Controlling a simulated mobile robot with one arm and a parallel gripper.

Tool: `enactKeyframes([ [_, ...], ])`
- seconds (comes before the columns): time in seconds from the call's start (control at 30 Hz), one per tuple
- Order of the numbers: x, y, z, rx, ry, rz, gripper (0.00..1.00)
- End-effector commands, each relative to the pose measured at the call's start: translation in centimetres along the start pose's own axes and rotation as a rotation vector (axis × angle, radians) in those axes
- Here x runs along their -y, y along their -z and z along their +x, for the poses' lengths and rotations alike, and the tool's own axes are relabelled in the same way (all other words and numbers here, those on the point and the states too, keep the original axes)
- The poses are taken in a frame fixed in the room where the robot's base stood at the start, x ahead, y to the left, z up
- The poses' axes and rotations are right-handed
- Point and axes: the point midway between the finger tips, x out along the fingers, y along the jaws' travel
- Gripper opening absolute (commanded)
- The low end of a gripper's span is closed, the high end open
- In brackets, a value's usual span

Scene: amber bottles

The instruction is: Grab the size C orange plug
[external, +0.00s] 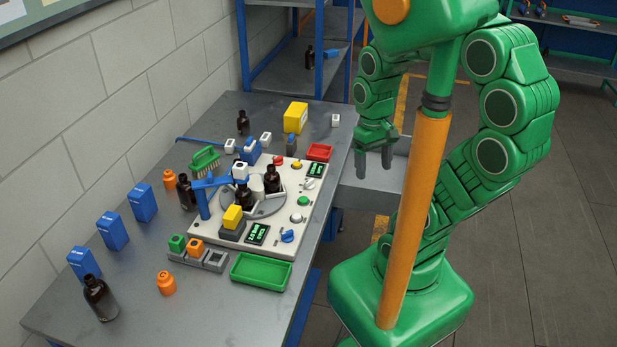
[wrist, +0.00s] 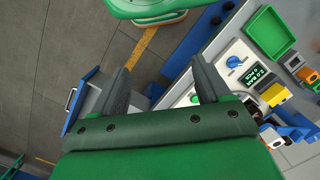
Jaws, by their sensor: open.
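An orange square plug (external: 195,247) sits in a small grey holder at the front left of the white panel, between a green plug (external: 177,243) and a grey square piece (external: 215,261). The orange plug also shows at the right edge of the wrist view (wrist: 307,75). No size letter is readable. My gripper (external: 374,168) is open and empty, beyond the right edge of the table and well away from the plug. In the wrist view my gripper (wrist: 161,72) has its two fingers spread, with floor and table edge beyond.
The white panel (external: 212,237) carries amber bottles, a blue arm, knobs and displays. A green tray (external: 262,271) lies beside the holder.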

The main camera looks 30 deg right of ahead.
Motion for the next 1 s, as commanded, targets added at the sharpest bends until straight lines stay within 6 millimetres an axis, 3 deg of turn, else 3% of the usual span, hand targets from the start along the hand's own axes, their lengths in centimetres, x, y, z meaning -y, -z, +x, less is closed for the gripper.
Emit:
enactKeyframes([
  [0.17, 3.5, 3.4, 0.8, -0.034, 0.047, -0.025, 0.76],
  [0.6, 15.9, 12.9, 3.4, -0.195, 0.171, -0.079, 0.76],
  [1.0, 27.3, 19.2, 5.6, -0.418, 0.221, -0.156, 0.76],
])
